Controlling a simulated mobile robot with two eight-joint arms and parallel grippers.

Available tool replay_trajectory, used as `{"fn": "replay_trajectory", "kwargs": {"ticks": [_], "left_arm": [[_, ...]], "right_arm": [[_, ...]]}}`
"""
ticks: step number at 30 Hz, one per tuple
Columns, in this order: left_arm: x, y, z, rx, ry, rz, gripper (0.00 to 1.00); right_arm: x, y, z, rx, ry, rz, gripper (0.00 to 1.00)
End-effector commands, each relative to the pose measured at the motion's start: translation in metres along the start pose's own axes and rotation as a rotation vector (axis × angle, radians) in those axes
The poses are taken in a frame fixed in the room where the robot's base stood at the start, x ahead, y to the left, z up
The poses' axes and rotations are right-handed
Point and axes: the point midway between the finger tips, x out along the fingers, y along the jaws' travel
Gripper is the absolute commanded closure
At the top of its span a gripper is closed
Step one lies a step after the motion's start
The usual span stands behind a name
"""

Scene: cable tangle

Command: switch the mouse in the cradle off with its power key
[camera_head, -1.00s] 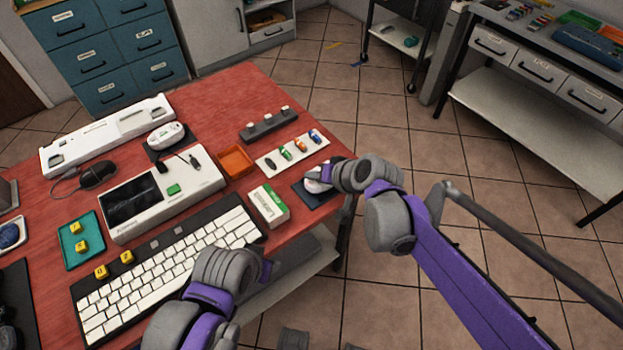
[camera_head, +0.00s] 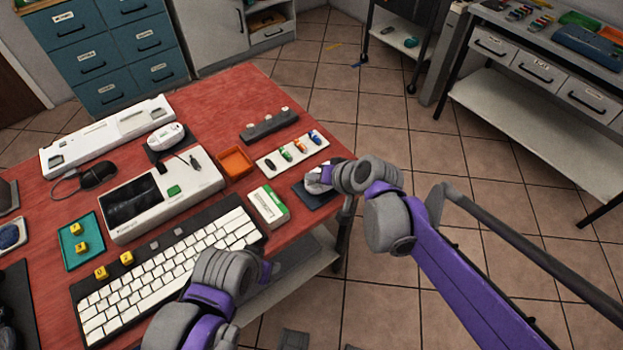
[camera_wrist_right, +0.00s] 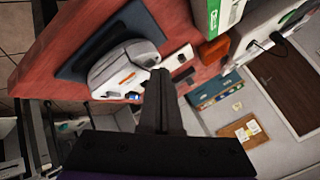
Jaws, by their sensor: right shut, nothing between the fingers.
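A green-and-white box (camera_head: 268,206), an orange tray (camera_head: 236,162) and a white strip with coloured pieces (camera_head: 292,152) stand near the pad. A white keyboard (camera_head: 170,264) fills the front. Another white mouse (camera_head: 165,136) lies farther back. Open floor lies right of the table.

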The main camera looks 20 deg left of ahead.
Motion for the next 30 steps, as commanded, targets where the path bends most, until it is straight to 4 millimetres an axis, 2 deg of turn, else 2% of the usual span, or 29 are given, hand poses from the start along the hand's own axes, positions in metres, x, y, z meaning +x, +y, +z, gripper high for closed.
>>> {"fn": "replay_trajectory", "kwargs": {"ticks": [4, 17, 30], "left_arm": [[-0.008, 0.000, -0.005, 0.000, 0.004, 0.000, 0.50], [-0.011, 0.000, -0.007, 0.001, 0.006, -0.001, 0.50], [-0.041, 0.000, -0.025, 0.001, 0.017, -0.001, 0.50]], "right_arm": [[-0.007, -0.005, -0.006, 0.000, 0.000, 0.000, 1.00], [-0.009, -0.007, -0.008, 0.000, 0.000, 0.000, 1.00], [-0.039, -0.029, -0.030, -0.001, 0.001, 0.000, 1.00]]}}
